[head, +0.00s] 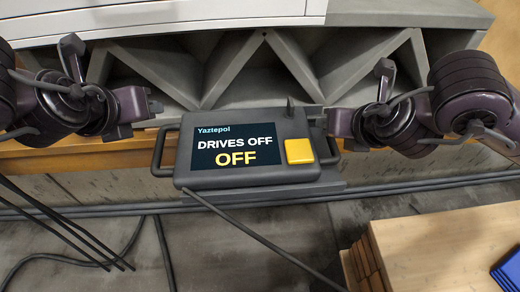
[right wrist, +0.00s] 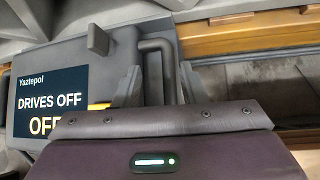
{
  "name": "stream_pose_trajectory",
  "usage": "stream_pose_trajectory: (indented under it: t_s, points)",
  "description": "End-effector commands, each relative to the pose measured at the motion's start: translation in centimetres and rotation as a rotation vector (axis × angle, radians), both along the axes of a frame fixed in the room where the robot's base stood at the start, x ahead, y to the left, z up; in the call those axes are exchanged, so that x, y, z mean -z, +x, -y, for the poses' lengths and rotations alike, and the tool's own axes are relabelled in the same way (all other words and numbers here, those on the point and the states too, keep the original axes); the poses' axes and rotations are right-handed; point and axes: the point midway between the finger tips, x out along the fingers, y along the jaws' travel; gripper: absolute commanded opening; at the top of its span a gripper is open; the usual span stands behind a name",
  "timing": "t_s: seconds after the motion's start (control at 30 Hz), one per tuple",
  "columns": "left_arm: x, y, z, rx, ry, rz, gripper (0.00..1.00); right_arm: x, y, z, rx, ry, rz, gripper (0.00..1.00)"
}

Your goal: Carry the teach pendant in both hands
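The teach pendant (head: 250,180) is a dark grey box in the middle of the head view, its screen reading "DRIVES OFF / OFF", with a yellow button (head: 299,151) and a handle at each side. It seems to rest on a grey support (head: 335,176). My left gripper (head: 143,112) is beside the left handle (head: 158,152), its fingers apart and empty. My right gripper (head: 322,133) is at the right handle. In the right wrist view the pendant (right wrist: 60,70) is at left, and the right handle (right wrist: 158,48) stands between the separated fingers of that gripper (right wrist: 160,88).
A grey concrete lattice (head: 235,70) is behind the pendant, above a wooden beam (head: 85,158). A cable (head: 265,240) runs from the pendant toward the lower right. A wooden stack (head: 450,245) is at the lower right. Dark cables (head: 75,230) lie at the lower left.

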Motion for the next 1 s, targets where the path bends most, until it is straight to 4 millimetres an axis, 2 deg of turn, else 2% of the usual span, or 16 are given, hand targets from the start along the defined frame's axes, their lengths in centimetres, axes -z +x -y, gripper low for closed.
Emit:
stream_pose_trajectory:
  t_s: [0.5, 1.0]
  points:
    - [0.0, 0.0, 0.0, 0.000, 0.000, 0.000, 0.38, -4.1, 0.1, 0.0, -0.001, -0.001, 0.004, 0.38]
    - [0.0, 0.0, 0.0, 0.000, 0.000, 0.000, 0.38, -4.9, 0.0, 0.0, 0.000, 0.000, 0.000, 0.38]
